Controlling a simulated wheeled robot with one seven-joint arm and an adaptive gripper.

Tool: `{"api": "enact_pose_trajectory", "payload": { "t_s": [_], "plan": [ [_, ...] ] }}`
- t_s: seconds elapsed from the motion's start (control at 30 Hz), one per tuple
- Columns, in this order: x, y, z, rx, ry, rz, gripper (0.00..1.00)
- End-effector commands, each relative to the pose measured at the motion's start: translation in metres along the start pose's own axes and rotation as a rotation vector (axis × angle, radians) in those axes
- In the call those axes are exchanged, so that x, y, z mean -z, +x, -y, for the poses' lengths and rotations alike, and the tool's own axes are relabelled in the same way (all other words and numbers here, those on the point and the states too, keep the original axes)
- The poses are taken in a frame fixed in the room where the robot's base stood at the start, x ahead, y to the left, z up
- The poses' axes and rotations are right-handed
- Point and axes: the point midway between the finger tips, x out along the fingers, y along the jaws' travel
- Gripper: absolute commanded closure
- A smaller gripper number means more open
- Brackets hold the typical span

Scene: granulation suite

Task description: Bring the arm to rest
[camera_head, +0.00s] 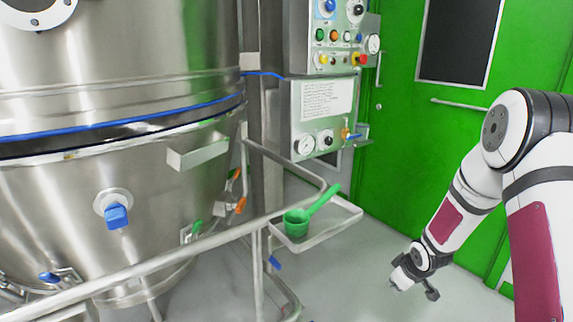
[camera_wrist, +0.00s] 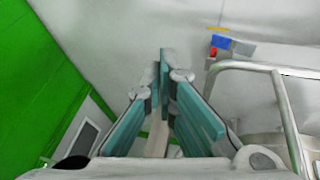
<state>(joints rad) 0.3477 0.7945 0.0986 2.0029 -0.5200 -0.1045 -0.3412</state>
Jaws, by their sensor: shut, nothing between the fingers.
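My arm comes in from the right of the head view, bent at the elbow. My gripper (camera_head: 414,283) hangs low in front of the green wall, over the grey floor. In the wrist view my gripper (camera_wrist: 164,60) shows its teal fingers brought together at the tips. Nothing is held between them. The gripper is apart from the tray, the railing and the wall.
A steel tray (camera_head: 325,233) holds a green scoop (camera_head: 298,221). A steel railing (camera_head: 170,257) runs before the large steel vessel (camera_head: 105,120). A control panel (camera_head: 323,110) stands behind. A green door (camera_head: 415,125) lies behind my arm. The floor between tray and gripper is clear.

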Motion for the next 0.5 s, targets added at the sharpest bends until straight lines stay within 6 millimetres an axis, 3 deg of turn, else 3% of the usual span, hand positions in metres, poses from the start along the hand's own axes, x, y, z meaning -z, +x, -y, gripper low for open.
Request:
{"api": "enact_pose_trajectory", "payload": {
  "t_s": [0.03, 0.27, 0.5],
  "plan": [
    [0.008, -0.026, -0.004, -0.017, 0.011, 0.020, 1.00],
    [0.014, -0.129, -0.001, -0.058, 0.104, 0.130, 1.00],
    [0.003, -0.234, 0.028, -0.077, 0.223, 0.219, 1.00]
  ]
}}
